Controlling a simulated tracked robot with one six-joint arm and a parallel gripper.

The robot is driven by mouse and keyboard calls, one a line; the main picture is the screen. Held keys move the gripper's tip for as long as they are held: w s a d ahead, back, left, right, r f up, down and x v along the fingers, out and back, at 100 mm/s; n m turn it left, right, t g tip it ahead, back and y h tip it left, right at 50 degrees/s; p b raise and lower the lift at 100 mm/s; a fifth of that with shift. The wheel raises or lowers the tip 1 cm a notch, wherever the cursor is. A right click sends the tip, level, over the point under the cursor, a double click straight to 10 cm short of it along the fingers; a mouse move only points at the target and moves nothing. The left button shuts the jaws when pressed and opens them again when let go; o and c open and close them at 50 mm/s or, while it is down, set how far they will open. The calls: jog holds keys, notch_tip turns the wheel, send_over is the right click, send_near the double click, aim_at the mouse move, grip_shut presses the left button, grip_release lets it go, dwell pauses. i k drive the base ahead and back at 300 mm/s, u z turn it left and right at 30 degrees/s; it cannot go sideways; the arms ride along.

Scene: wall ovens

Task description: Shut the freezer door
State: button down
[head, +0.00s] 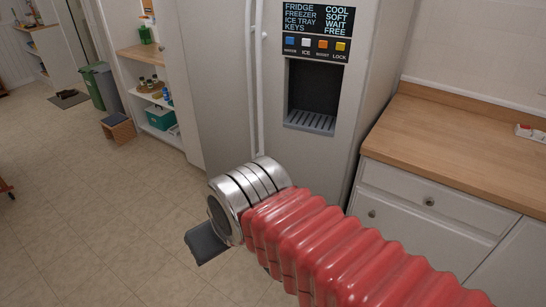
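A tall light grey fridge-freezer stands at the upper middle of the head view. Its door with the dispenser (313,92) and display faces me on the right. A second plain door (212,75) is on the left. Two long vertical handles (260,80) run side by side between them. No clear gap shows, so I cannot tell whether either door is ajar. My gripper (206,243) shows only as a dark piece beyond the silver wrist, low in front of the fridge and apparently apart from it. My red ribbed arm hides the lower part of the dispenser door.
A wooden counter (465,140) over white drawers (430,200) stands close on the right.

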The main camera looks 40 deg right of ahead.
aim_at(309, 98)
jog(key=k, duration=1.3)
jog(key=z, duration=0.25)
jog(key=i, duration=1.55)
jog(key=u, duration=0.85)
jog(key=i, duration=0.4)
jog(key=u, duration=0.3)
